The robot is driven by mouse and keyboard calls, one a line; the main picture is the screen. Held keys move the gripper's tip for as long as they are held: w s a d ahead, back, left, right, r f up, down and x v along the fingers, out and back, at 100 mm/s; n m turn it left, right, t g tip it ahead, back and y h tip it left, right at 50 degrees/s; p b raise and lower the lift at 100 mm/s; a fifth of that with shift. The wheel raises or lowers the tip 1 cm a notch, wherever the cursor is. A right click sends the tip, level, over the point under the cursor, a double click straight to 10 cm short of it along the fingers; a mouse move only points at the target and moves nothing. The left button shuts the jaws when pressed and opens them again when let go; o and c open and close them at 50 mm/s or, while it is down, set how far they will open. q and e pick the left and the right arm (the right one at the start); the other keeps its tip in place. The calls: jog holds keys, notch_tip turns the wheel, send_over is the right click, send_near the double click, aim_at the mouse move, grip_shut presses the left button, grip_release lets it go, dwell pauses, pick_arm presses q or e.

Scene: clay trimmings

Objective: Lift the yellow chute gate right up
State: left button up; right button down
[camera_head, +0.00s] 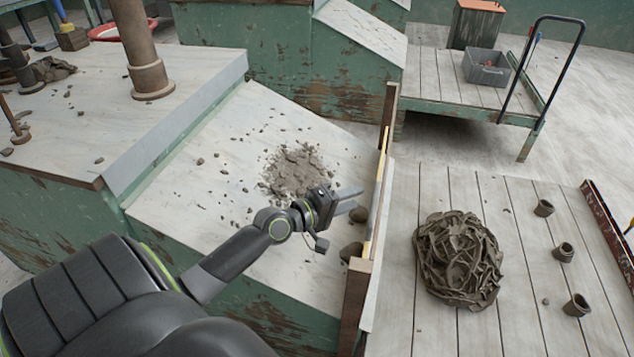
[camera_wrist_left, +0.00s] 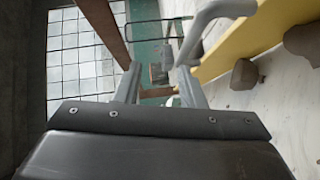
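The yellow chute gate (camera_head: 377,195) stands as a thin edge between brown wooden posts at the low end of the sloping white chute (camera_head: 230,140). In the left wrist view it is a broad yellow board (camera_wrist_left: 235,40), with a grey bent handle (camera_wrist_left: 206,22) in front of it. My left gripper (camera_head: 358,200) is on the chute side, close to the gate. Its fingers (camera_wrist_left: 160,86) are apart. The handle's lower end overlaps the right-hand finger in the wrist view; I cannot tell whether they touch. My right gripper is in neither view.
Clay crumbs (camera_head: 295,170) lie on the chute, and a clay lump (camera_head: 351,252) lies by the gate. Beyond the gate, a plank table (camera_head: 430,325) holds a heap of clay trimmings (camera_head: 457,260) and several small clay cups (camera_head: 564,252). A trolley with a grey bin (camera_head: 487,70) stands behind.

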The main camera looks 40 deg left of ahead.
pick_arm(q)
jog(key=v, duration=0.9)
jog(key=shift+s+f, duration=0.1)
jog(key=shift+s, duration=0.05)
